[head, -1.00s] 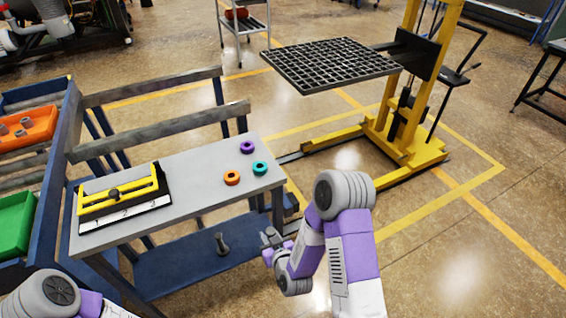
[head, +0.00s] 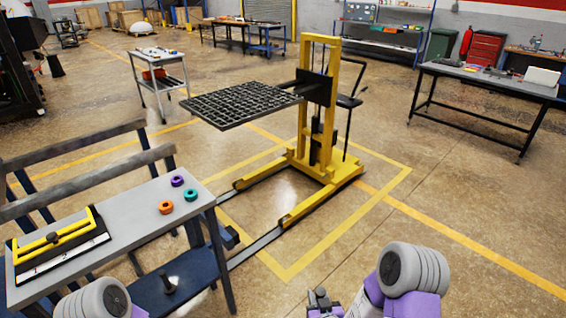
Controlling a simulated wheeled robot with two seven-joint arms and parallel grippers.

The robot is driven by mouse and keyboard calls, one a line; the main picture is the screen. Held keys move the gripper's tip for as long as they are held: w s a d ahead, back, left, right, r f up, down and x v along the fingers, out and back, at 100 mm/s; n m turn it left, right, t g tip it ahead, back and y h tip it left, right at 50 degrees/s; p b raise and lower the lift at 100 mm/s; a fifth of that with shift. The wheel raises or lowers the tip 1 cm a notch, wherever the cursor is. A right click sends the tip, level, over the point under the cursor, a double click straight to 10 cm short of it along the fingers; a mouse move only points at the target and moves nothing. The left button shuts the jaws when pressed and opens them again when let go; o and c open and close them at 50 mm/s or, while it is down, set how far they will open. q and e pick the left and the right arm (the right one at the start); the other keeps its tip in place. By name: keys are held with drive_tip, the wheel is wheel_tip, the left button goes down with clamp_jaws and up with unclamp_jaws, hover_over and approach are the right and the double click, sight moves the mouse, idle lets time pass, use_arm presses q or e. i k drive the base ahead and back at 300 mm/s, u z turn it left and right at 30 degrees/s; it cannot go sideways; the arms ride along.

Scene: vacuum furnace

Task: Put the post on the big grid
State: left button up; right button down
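The post (head: 168,284), a small dark grey piece with a wider foot, stands upright on the blue lower shelf of the bench. The big grid (head: 243,102) is a black square lattice held level on the forks of a yellow lifter; its top looks empty. My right gripper (head: 318,297) is at the bottom edge, right of the bench and apart from the post. It is small and partly cut off, so its opening cannot be made out. Only a grey joint of my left arm shows at bottom left; its gripper is out of view.
The bench top (head: 140,215) carries purple (head: 177,181), teal (head: 191,194) and orange (head: 166,207) rings and a yellow-handled, numbered holder (head: 58,243). The yellow lifter (head: 322,130) has legs reaching along the floor toward the bench. Floor right of the lifter is clear up to a table (head: 490,82).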

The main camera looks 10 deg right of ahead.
sight(268, 103)
drive_tip(key=z, duration=0.65)
drive_tip(key=i, duration=1.1)
drive_tip(key=z, duration=0.4)
drive_tip(key=i, duration=1.6)
drive_tip(key=u, duration=0.75)
